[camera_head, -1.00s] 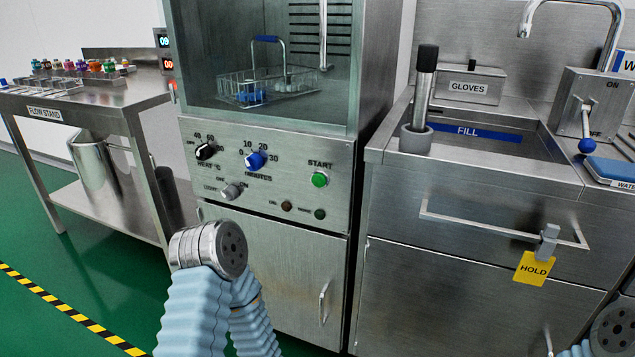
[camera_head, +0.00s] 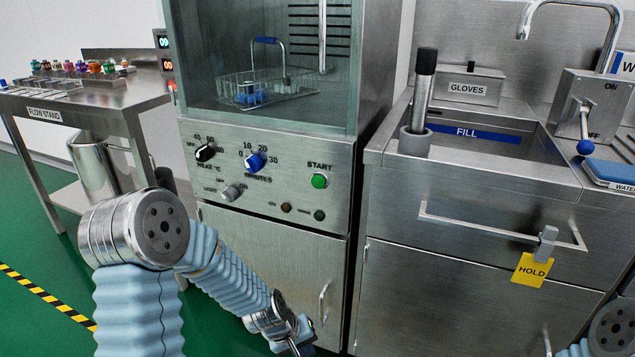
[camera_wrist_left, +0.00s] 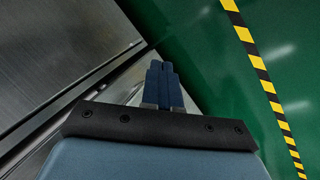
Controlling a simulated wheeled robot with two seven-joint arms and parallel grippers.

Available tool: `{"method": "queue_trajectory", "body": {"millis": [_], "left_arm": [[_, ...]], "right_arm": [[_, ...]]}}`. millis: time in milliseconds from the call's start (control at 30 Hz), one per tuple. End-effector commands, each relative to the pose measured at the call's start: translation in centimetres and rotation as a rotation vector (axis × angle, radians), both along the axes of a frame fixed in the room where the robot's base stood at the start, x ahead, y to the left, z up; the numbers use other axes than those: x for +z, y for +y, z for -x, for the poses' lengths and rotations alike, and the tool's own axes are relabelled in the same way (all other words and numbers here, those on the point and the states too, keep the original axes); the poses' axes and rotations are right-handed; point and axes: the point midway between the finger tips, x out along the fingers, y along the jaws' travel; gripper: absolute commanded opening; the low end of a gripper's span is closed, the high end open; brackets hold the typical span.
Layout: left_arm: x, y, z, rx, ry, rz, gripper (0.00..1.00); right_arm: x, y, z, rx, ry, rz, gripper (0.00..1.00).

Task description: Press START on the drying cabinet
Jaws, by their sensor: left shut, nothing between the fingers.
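The drying cabinet (camera_head: 330,210) stands in the middle of the head view, its glass window closed over a wire basket. Its green START button (camera_head: 320,180) is at the right of the control panel, uncovered. My left gripper (camera_head: 300,348) is at the bottom edge of the head view, low in front of the cabinet's lower door and well below the button. In the left wrist view its blue fingers (camera_wrist_left: 162,82) are together and empty, above the green floor beside a metal surface. My right gripper is out of view; only part of that arm shows at bottom right.
The heat knob (camera_head: 205,153), blue minutes knob (camera_head: 255,162) and light knob (camera_head: 232,192) sit left of START. A sink unit (camera_head: 470,215) with a towel bar and yellow HOLD tag (camera_head: 531,269) stands right. A flow stand (camera_head: 100,105) is left.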

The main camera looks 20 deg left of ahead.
Motion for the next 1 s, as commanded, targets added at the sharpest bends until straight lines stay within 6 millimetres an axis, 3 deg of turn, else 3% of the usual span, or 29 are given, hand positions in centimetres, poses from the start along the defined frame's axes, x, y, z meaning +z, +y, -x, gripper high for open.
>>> {"method": "queue_trajectory", "body": {"millis": [100, 300, 600, 800, 1000], "left_arm": [[5.5, 1.3, -2.7, 0.102, -0.049, 0.057, 0.0], [15.0, 2.8, -5.5, 0.238, -0.124, 0.194, 0.0], [28.8, 4.1, -5.9, 0.34, -0.239, 0.423, 0.0], [34.0, 4.4, -5.0, 0.353, -0.282, 0.517, 0.0], [35.4, 4.5, -4.7, 0.353, -0.295, 0.544, 0.0]], "right_arm": [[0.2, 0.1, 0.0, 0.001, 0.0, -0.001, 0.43], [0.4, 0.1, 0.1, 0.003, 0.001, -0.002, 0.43], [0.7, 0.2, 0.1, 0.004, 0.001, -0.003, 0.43], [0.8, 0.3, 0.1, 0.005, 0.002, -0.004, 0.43], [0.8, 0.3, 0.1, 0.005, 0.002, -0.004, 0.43]]}}
